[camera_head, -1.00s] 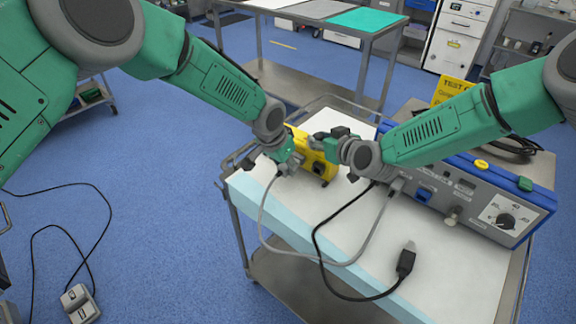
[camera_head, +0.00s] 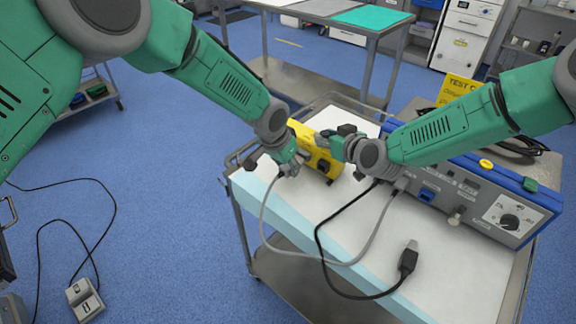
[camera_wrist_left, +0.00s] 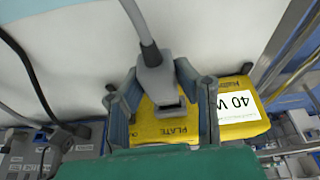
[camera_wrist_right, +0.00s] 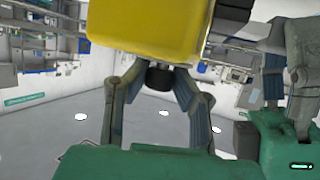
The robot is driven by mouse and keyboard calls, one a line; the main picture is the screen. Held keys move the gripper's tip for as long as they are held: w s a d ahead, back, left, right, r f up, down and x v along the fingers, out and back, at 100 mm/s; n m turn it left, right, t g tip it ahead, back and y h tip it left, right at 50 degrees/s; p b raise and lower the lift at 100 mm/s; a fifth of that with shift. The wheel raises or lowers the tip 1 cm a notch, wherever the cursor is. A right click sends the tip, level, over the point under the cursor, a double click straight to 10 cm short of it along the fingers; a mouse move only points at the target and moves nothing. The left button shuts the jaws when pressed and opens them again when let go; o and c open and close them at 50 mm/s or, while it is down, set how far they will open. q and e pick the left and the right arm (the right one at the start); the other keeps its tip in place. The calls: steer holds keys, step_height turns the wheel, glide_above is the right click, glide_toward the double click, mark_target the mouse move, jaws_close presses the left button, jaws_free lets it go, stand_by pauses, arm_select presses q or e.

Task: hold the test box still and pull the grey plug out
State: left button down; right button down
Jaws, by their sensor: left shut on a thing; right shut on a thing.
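The yellow test box (camera_head: 318,158) stands on the white-topped cart; it also shows in the left wrist view (camera_wrist_left: 215,132), with "PLATE" and "40 W" markings. My left gripper (camera_head: 291,166) is shut on the grey plug (camera_wrist_left: 155,76), whose grey cable runs away from the box. A grey-rimmed dark opening (camera_wrist_left: 168,108) shows at the plug's box end; I cannot tell whether the plug is still seated. My right gripper (camera_head: 328,143) is at the box's other side. In the right wrist view its fingers close around a black part (camera_wrist_right: 160,76) of the box.
A grey and blue device (camera_head: 470,195) with knobs stands on the cart's right side. A black plug (camera_head: 408,258) and cable lie on the cart top (camera_head: 325,220) in front. A foot pedal (camera_head: 84,298) is on the floor at left. A steel table (camera_head: 300,75) stands behind.

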mark_target(281, 174)
arm_select(q)
steer(key=shift+d, duration=0.1)
arm_select(e)
steer(key=shift+d, duration=0.1)
arm_select(q)
steer(key=shift+s, duration=0.15)
steer(key=shift+s, duration=0.1)
steer(key=shift+s+a, duration=0.25)
steer(key=shift+s, duration=0.05)
steer(key=shift+s+a+r, duration=0.1)
steer(key=shift+s+a, duration=0.5)
steer(key=shift+s, duration=0.15)
stand_by(0.4)
